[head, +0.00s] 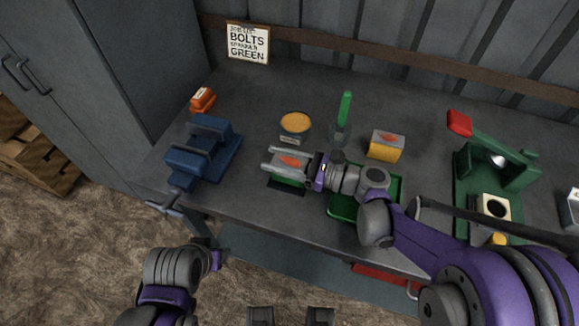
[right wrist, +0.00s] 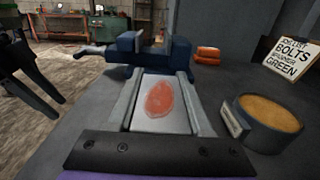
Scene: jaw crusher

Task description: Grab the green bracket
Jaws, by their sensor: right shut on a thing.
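The green bracket (head: 288,179) is a block with green sides and a pale grey top bearing an orange-red mark. My right gripper (head: 286,163) is shut on it, one finger along each side, over the front part of the bench. In the right wrist view the bracket's pale top (right wrist: 160,104) lies between the two fingers, and its green sides are hidden. I cannot tell whether it touches the bench. My left arm hangs low at the lower left, off the bench; its fingers are too unclear to judge.
A blue vise (head: 204,150) stands left of the bracket, a round tin (head: 295,125) behind it. A similar yellow block (head: 385,147) and a green tray (head: 342,208) are to the right. A green press (head: 480,180) stands further right. The back of the bench is mostly clear.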

